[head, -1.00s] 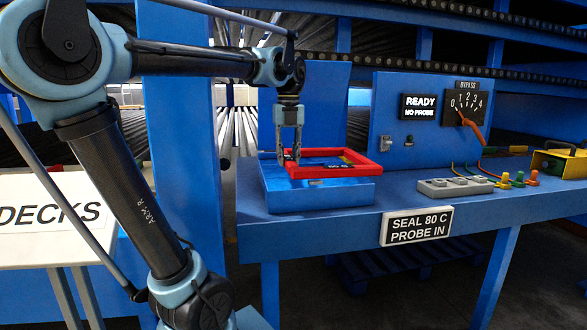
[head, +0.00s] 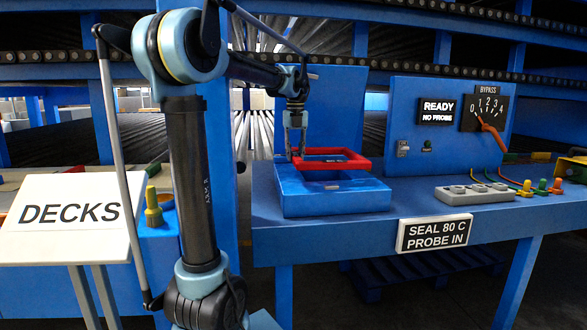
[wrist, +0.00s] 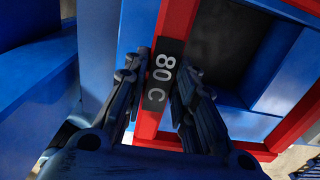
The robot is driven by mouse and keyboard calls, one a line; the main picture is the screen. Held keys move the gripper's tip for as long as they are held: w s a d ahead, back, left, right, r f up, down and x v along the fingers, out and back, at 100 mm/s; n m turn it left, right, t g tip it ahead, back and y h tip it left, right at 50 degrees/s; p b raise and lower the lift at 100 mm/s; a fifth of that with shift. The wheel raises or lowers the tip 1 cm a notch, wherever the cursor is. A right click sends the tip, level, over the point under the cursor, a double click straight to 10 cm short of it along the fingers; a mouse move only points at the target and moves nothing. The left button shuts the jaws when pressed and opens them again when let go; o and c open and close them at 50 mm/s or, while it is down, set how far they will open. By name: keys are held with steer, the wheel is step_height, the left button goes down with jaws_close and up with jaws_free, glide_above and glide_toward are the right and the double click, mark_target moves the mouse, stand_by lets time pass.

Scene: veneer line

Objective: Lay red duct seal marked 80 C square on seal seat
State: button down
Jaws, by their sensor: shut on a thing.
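The red duct seal (head: 345,165) is a rectangular frame with a black label marked 80 C (wrist: 165,74) on one bar. My gripper (head: 297,154) is shut on that bar at the seal's left end, with a finger on each side of the label in the wrist view (wrist: 163,85). The seal is over the blue block with a flat top (head: 335,203), which looks like the seal seat. The seal appears a little above the block's top, but the exact gap is hard to tell. Through the frame, the wrist view shows blue surface and a dark opening (wrist: 232,45).
The block stands on a blue bench (head: 400,235). To its right are a panel reading READY NO PROBE (head: 438,112), a BYPASS dial (head: 485,108), a grey socket strip (head: 475,194) and coloured plugs (head: 540,187). A DECKS sign (head: 70,215) stands at left.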

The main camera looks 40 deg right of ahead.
mark_target(295, 175)
step_height(295, 175, down, 5)
steer(key=shift+r, duration=0.1)
steer(key=shift+w+d+f, duration=0.1)
steer(key=shift+f, duration=0.2)
steer(key=c, duration=1.3)
jaws_free()
steer(key=shift+r, duration=0.1)
steer(key=shift+r, duration=3.7)
